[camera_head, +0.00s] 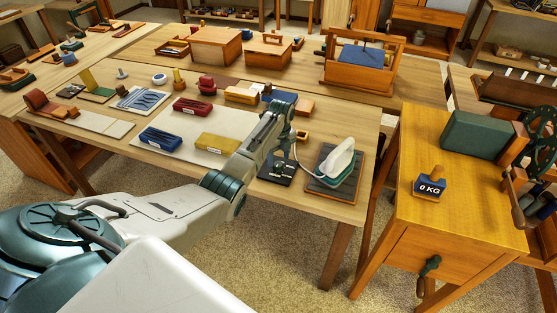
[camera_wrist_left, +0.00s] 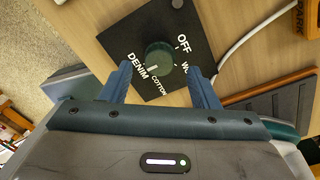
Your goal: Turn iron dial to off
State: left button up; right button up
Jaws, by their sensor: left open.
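The iron dial is a round green knob (camera_wrist_left: 158,57) with a white mark, on a black plate (camera_wrist_left: 178,22) labelled OFF, WOOL, COTTON and DENIM. The white mark sits on the knob's near side, toward the DENIM and COTTON labels. My left gripper (camera_wrist_left: 160,72) is open, with one blue finger on each side of the knob; whether they touch it is unclear. In the head view the dial plate (camera_head: 277,171) lies on the table below my left wrist. The white iron (camera_head: 341,155) rests on a dark pad to its right. My right gripper is not in view.
A white cord (camera_wrist_left: 240,42) runs beside the plate. The iron's pad (camera_head: 322,186) is close on the right. Blue (camera_head: 160,139), red (camera_head: 192,107) and yellow (camera_head: 216,146) blocks lie left of my forearm.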

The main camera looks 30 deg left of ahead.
aim_at(278, 166)
pick_arm(q)
jog(key=shift+f, duration=1.4)
jog(key=shift+s, duration=0.1)
jog(key=c, duration=1)
jog(key=shift+o, duration=0.2)
